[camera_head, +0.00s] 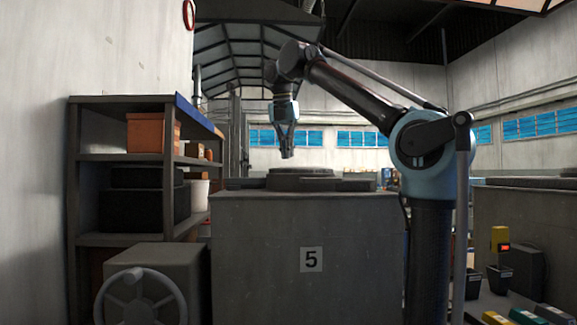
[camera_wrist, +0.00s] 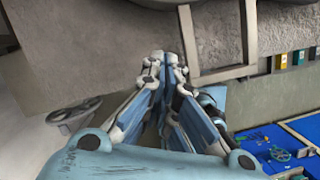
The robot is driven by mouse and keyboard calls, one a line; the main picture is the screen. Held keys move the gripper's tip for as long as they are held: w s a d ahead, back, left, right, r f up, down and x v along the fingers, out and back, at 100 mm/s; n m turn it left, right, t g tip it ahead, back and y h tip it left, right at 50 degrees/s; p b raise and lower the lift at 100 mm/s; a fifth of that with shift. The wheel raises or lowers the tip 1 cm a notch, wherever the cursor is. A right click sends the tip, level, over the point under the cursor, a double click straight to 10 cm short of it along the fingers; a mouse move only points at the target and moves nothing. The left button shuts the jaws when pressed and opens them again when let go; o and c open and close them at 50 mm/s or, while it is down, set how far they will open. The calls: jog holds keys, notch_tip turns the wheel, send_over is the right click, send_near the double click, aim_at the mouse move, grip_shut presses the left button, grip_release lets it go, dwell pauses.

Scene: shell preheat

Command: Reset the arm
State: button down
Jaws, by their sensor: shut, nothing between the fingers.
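My gripper (camera_head: 287,154) hangs pointing down from my raised arm, above the grey block marked 5 (camera_head: 311,225) in the head view. Its fingertips are just over a low round dark plate (camera_head: 300,173) on the block's top, apart from it as far as I can tell. In the wrist view my gripper (camera_wrist: 165,62) has its fingers together with nothing held between them. A grey frame (camera_wrist: 226,40) lies at the upper right of the wrist view, beside the fingertips.
A shelf (camera_head: 125,157) with an orange box (camera_head: 150,133) and black cases stands at the left. A handwheel (camera_head: 140,300) sits on a grey box in front. Another block (camera_head: 525,215) stands at the right. In the wrist view, a blue tray (camera_wrist: 262,138) is at the lower right.

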jog(key=s+a+f+m+g+y, duration=0.3)
jog(key=s+a+f+m+y, duration=0.1)
jog(key=s+a+f+m, duration=0.75)
jog(key=s+f+m+g+y, duration=0.2)
jog(key=s+f+m+g, duration=0.2)
jog(key=s+f+m, duration=1.05)
jog(key=w+d+f+m+t, duration=0.1)
jog(key=w+d+f+t, duration=0.15)
jog(key=d+f, duration=0.45)
jog(key=w+d+f+m+t, duration=0.1)
jog(key=w+d+f, duration=0.2)
jog(key=d+f, duration=0.45)
jog(key=d+f+m+t+h, duration=0.1)
jog(key=d+f+m+h, duration=0.1)
jog(key=d+f, duration=0.7)
jog(key=d+f+m+t+h, duration=0.2)
jog(key=d+f, duration=0.6)
jog(key=d, duration=0.7)
jog(key=shift+s+d+f+m+h, duration=0.3)
jog(key=shift+s+f+h, duration=0.1)
jog(key=shift+h, duration=0.2)
